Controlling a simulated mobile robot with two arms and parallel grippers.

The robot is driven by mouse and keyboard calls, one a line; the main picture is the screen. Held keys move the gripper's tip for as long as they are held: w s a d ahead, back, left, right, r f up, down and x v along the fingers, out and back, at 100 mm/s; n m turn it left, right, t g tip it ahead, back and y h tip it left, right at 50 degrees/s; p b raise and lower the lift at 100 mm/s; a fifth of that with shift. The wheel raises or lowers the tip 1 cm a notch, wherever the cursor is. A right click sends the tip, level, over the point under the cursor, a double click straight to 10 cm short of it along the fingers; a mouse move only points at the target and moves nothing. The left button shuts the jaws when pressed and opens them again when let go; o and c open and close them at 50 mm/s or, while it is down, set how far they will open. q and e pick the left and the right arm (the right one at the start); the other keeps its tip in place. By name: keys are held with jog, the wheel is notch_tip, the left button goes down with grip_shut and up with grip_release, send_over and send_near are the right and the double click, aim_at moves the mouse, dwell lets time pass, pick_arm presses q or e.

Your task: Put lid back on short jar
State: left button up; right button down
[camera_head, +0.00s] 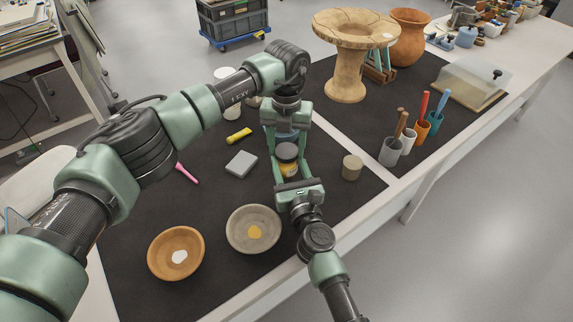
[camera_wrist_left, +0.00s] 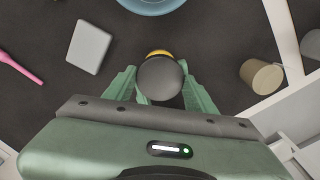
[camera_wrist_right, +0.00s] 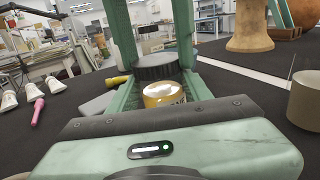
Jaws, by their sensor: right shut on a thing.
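The short jar (camera_head: 289,170) has a yellow label and stands upright; the right wrist view (camera_wrist_right: 164,94) shows it close. My right gripper (camera_head: 286,172) is shut on the jar from the near side. The dark round lid (camera_head: 287,151) is at the jar's top, level as far as I see; it also shows in the left wrist view (camera_wrist_left: 161,78). My left gripper (camera_head: 286,150) points down from above, with its fingers apart on either side of the lid. I cannot tell if the lid is fully seated.
A grey block (camera_head: 241,164), yellow tube (camera_head: 238,136) and pink tool (camera_head: 187,173) lie left. A beige cylinder (camera_head: 352,167) stands close on the right. A grey bowl (camera_head: 240,239) and orange bowl (camera_head: 165,264) are in front. A blue dish (camera_wrist_left: 150,4) is behind.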

pick_arm(q)
jog(key=c, duration=0.5)
jog(key=m, duration=0.8)
jog(key=shift+m, duration=0.3)
jog(key=o, duration=1.6)
jog(key=shift+r, duration=0.1)
notch_tip(320, 180, up, 12)
jog(key=shift+f, duration=0.1)
pick_arm(e)
jog(key=c, duration=0.6)
grip_release()
